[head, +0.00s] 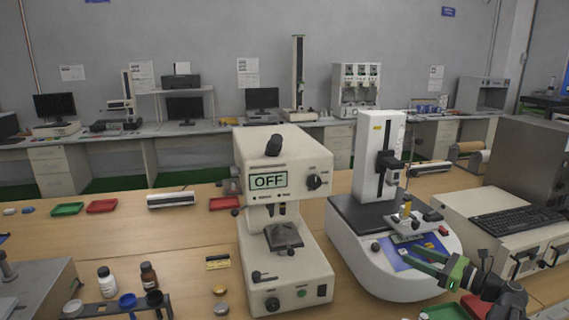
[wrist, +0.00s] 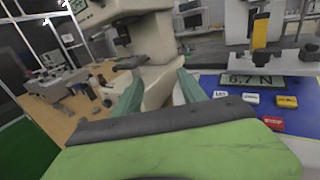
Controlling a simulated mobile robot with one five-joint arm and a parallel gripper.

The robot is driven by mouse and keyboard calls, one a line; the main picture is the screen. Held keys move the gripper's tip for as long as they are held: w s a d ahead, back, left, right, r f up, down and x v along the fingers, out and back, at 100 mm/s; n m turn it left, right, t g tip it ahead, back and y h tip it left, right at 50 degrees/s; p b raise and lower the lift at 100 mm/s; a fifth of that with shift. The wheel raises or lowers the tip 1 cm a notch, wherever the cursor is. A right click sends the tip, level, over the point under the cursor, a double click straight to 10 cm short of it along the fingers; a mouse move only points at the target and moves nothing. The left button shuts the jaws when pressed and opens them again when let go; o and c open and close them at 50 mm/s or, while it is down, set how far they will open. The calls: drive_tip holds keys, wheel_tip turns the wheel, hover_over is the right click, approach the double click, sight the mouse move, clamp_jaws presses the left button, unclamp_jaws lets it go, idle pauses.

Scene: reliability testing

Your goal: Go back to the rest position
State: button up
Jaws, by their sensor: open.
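My gripper (head: 411,256) is at the lower right of the head view, with its green fingers apart at the front of the white force tester (head: 382,150). In the wrist view, my gripper (wrist: 158,88) shows two green fingers spread with nothing held between them. The tester's blue panel (wrist: 213,84) is just right of the fingers, with a display (wrist: 252,81) that seems to read 6.7 N and white, yellow and red buttons. I cannot tell whether a finger touches the panel.
A cream hardness tester (head: 285,210) with a display reading OFF stands left of my gripper. A keyboard (head: 518,223) and grey cabinet are to the right. Bottles (head: 107,282) stand at the lower left.

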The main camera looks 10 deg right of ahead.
drive_tip(key=w+a+f+n+g+y+p, duration=0.1)
drive_tip(key=w+a+n+g, duration=0.15)
drive_tip(key=a, duration=0.65)
drive_tip(key=w+a+f+n+g+p, duration=0.2)
drive_tip(key=a+g, duration=0.1)
drive_tip(key=a, duration=0.7)
drive_tip(key=w+a+f+n+g+y+p, duration=0.1)
drive_tip(key=w+a+n+g, duration=0.15)
drive_tip(key=a, duration=0.65)
drive_tip(key=s+a+f+n+g+h+p, duration=0.1)
drive_tip(key=s+a+f+n+g+h, duration=0.3)
drive_tip(key=a, duration=0.3)
drive_tip(key=s+a+f+n+g+h+p, duration=0.1)
drive_tip(key=s+a+f+n+g+p, duration=0.2)
drive_tip(key=a+n, duration=0.45)
drive_tip(key=s+d+f+n+h, duration=0.1)
drive_tip(key=d+f+n+h, duration=0.1)
drive_tip(key=d+n+h, duration=0.1)
drive_tip(key=s+d+f+n+h+b, duration=0.1)
drive_tip(key=d+f+n+h, duration=0.2)
drive_tip(key=d+n, duration=0.3)
drive_tip(key=shift+s+d+n+h, duration=0.3)
drive_tip(key=shift+s+n+h, duration=0.1)
drive_tip(key=shift+n+h, duration=0.3)
